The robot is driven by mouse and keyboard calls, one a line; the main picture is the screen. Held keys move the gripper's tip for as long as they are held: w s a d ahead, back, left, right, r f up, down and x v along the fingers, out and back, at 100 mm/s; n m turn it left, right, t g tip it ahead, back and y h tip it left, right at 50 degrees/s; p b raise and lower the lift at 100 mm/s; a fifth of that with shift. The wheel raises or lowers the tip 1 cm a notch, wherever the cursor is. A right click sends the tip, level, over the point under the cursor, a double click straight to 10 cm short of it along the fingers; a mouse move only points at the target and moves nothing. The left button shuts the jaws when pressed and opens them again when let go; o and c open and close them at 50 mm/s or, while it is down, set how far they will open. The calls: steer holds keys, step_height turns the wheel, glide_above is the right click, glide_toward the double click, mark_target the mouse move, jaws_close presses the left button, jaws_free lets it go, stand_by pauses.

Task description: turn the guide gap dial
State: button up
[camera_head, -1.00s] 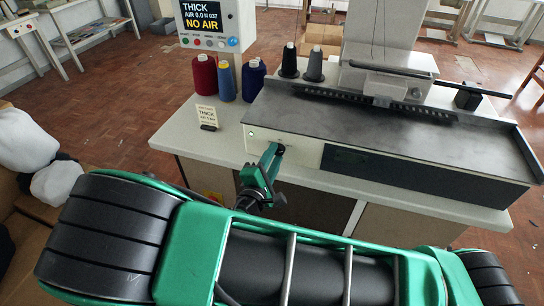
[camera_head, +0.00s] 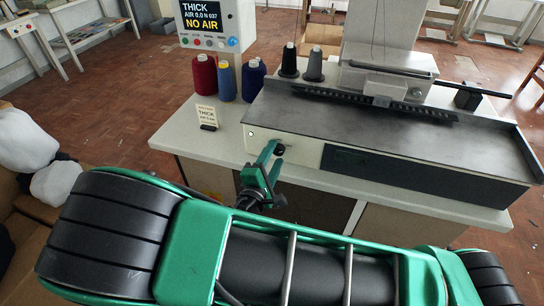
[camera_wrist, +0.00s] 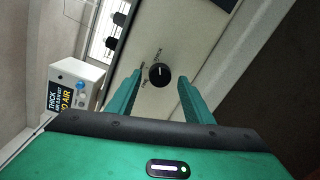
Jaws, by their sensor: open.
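The guide gap dial (camera_wrist: 160,74) is a small round black knob with a pale pointer mark, on the cream front panel of the machine. My gripper (camera_wrist: 160,81) is open, with one green finger on each side of the dial in the wrist view. Whether the fingers touch the dial cannot be told. In the head view my gripper (camera_head: 271,153) is in front of the panel's left part.
The display (camera_head: 208,23) reads THICK and NO AIR. A card (camera_head: 206,116) reading THICK stands on the table (camera_head: 182,137). Thread spools, including a red one (camera_head: 205,76), stand behind. A small light (camera_head: 251,133) is on the panel. Open floor lies left.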

steer(key=v, duration=1)
steer(key=shift+s, duration=0.3)
steer(key=shift+r, duration=0.1)
steer(key=m+g+h, duration=0.5)
steer(key=m+g, duration=0.4)
steer(key=m, duration=0.1)
glide_toward(361, 146)
steer(key=x, duration=0.6)
steer(key=shift+w+d, duration=0.2)
steer(key=shift+w, duration=0.05)
steer(key=d+g, duration=0.1)
steer(key=d, duration=0.1)
steer(key=s+d+m+g, duration=0.1)
steer(key=d, duration=0.1)
steer(key=d+g, duration=0.1)
steer(key=d, duration=0.1)
steer(key=shift+s+r+m+y, duration=0.3)
steer(key=shift+s+m, duration=0.1)
steer(key=s+d+m+g+y, duration=0.55)
steer(key=s+d, duration=0.25)
steer(key=d, duration=0.2)
steer(key=s+r+m+y, duration=0.2)
steer(key=s+m, duration=0.1)
steer(key=s, duration=0.3)
steer(key=s+d+r+m+t+y, duration=0.1)
steer(key=s+r+m+y, duration=0.1)
steer(key=s, duration=0.4)
steer(key=shift+s+d+r+m+y, duration=0.2)
steer(key=shift+d+r+m+y, duration=0.15)
steer(key=shift+m+y, duration=0.4)
